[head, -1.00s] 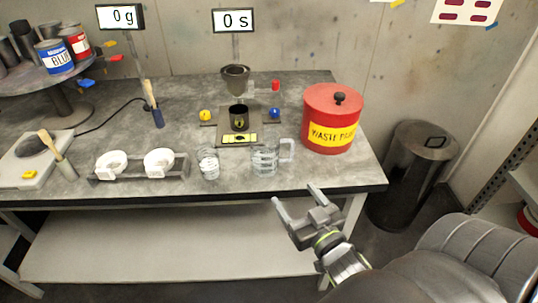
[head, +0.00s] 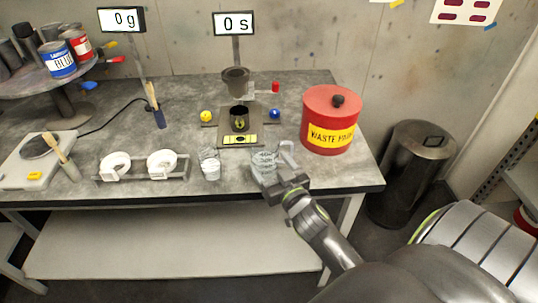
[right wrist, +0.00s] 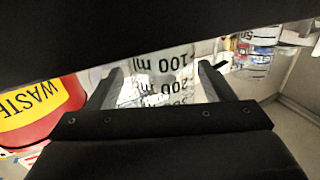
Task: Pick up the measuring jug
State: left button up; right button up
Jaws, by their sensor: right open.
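The measuring jug (head: 264,162) is clear, with a handle on its right side, and stands at the front edge of the grey table. My right gripper (head: 273,177) is in front of it and hides its lower part in the head view. In the right wrist view the jug (right wrist: 165,78) shows black millilitre marks between the two open fingers of my right gripper (right wrist: 160,85). One finger is at each side of it; whether they touch it I cannot tell. My left gripper is not in view.
A red waste bin (head: 331,120) stands right of the jug. A small clear cup (head: 210,164) stands close on its left. Behind is a stand with a dark cup (head: 240,117). A rack with white pieces (head: 140,165) is further left.

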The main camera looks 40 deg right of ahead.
jog(key=w, duration=0.3)
jog(key=w+p, duration=0.1)
jog(key=shift+w+d, duration=0.25)
jog(key=shift+w, duration=0.15)
jog(key=shift+r, duration=0.1)
jog(key=shift+c, duration=0.2)
jog(key=c, duration=0.8)
